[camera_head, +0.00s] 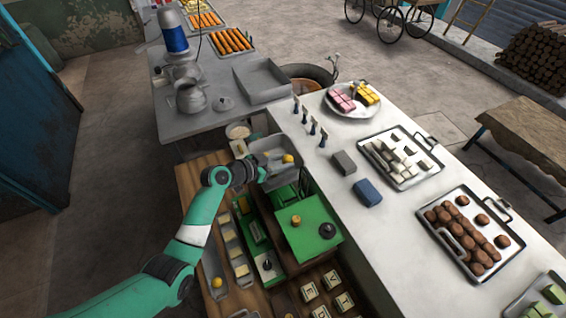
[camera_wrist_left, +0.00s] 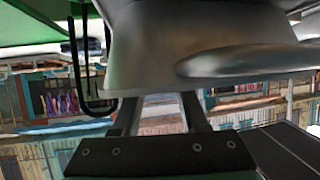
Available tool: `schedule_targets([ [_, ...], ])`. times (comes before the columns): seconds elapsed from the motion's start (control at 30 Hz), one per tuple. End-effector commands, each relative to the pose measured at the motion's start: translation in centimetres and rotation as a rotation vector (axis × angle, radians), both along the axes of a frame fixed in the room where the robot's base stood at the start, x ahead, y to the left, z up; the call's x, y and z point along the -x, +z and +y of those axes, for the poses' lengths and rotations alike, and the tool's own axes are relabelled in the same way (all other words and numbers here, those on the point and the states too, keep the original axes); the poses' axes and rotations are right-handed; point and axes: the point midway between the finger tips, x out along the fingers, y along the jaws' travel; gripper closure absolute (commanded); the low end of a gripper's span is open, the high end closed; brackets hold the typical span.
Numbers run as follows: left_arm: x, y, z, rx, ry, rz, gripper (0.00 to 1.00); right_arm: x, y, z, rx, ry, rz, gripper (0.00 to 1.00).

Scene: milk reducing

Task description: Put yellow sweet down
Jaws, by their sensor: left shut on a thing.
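A small round yellow sweet (camera_head: 288,158) lies in a grey metal pan (camera_head: 262,160) in the head view. My left gripper (camera_head: 258,171) is at the pan's near left side, shut on its edge. The fingertips are partly hidden there. In the left wrist view, the smooth metal underside of the pan (camera_wrist_left: 200,45) fills the top, right in front of the fingers (camera_wrist_left: 162,110). Another round yellow sweet (camera_head: 217,282) lies in a tray on the lower shelf. My right gripper is not in view.
A green stand (camera_head: 312,250) with a brass and a dark weight is just below the pan. The white counter (camera_head: 305,150) at right holds a plate of pink and yellow sweets (camera_head: 352,98) and trays of brown and white sweets. A grey tray (camera_head: 262,80) stands behind.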

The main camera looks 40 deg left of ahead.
Motion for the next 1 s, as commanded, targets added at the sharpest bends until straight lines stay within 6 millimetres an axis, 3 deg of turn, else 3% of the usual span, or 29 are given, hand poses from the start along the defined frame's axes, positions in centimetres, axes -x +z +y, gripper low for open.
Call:
schedule_targets([
  [0.47, 0.0, -1.1, 0.0, -0.001, 0.0, 0.0, 1.0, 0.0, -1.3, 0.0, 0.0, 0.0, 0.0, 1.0],
  [0.5, 0.0, -1.1, 0.0, -0.001, 0.0, 0.0, 0.52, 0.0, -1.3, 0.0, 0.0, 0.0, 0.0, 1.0],
  [0.53, 0.0, -1.1, 0.0, -0.001, 0.0, 0.0, 0.46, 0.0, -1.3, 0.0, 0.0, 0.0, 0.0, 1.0],
  [0.83, 0.0, -1.0, 0.0, 0.0, 0.0, 0.0, 0.44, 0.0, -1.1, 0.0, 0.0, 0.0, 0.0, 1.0],
  [1.0, 0.0, 0.3, 0.0, 0.0, 0.0, 0.0, 0.44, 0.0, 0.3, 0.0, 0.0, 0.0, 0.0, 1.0],
])
